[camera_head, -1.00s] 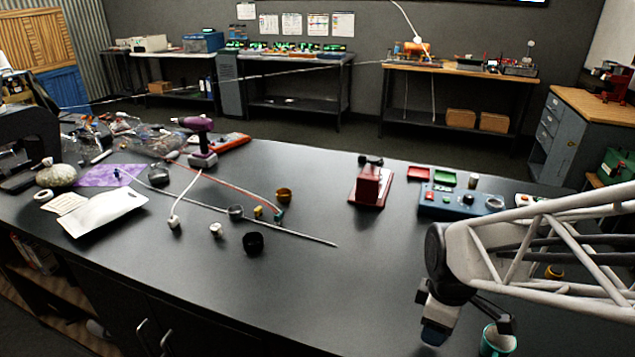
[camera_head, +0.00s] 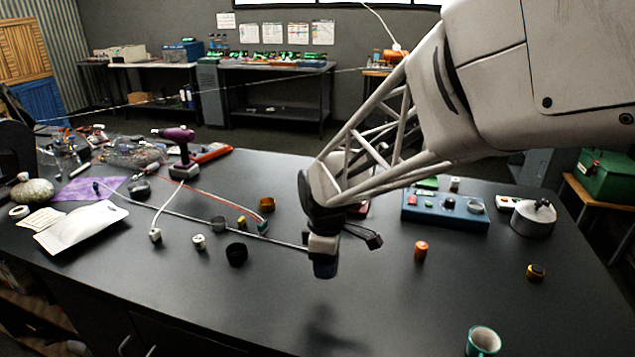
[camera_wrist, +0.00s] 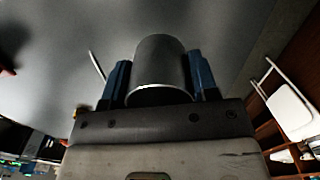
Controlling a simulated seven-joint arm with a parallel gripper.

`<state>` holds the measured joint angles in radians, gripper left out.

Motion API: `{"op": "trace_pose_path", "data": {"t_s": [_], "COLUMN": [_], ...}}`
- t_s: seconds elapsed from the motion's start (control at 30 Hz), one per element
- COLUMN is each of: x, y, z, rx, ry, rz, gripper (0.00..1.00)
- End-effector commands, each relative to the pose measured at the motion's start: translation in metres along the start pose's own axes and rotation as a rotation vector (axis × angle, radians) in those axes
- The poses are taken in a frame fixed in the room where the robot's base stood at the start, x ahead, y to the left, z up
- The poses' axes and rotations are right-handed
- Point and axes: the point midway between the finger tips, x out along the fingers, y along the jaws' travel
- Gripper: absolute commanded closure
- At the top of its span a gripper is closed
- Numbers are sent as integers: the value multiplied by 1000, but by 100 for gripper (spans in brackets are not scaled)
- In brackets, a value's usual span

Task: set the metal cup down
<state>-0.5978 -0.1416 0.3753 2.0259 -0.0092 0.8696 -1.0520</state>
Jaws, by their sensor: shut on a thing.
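My gripper (camera_head: 340,255) is over the front middle of the black table in the head view. In the wrist view its two blue fingers (camera_wrist: 160,88) are shut on a plain grey metal cup (camera_wrist: 160,62), one on each side. The cup's rim shows as a bright curved edge towards the palm. In the head view I cannot make out the cup, as the gripper hides it. A dark shadow lies on the bare tabletop (camera_head: 290,305) below the gripper, which is above the surface.
A green mug (camera_head: 483,341) stands at the front right edge. An orange cylinder (camera_head: 421,250), a yellow-black piece (camera_head: 536,272) and a blue control box (camera_head: 445,212) are to the right. A black ring (camera_head: 237,254), small cups and a thin rod lie left. The front middle is clear.

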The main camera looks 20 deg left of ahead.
Motion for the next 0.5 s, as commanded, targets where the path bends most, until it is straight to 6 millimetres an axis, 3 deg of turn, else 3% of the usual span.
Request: {"op": "trace_pose_path", "data": {"t_s": [0.03, 0.23, 0.5], "x": [-1, -3, -2], "y": [4, 13, 11], "z": [-17, -74, -151], "rx": [-20, -80, -148], "ry": [0, 1, 2], "rz": [0, -1, -1], "gripper": [70, 70, 70]}}
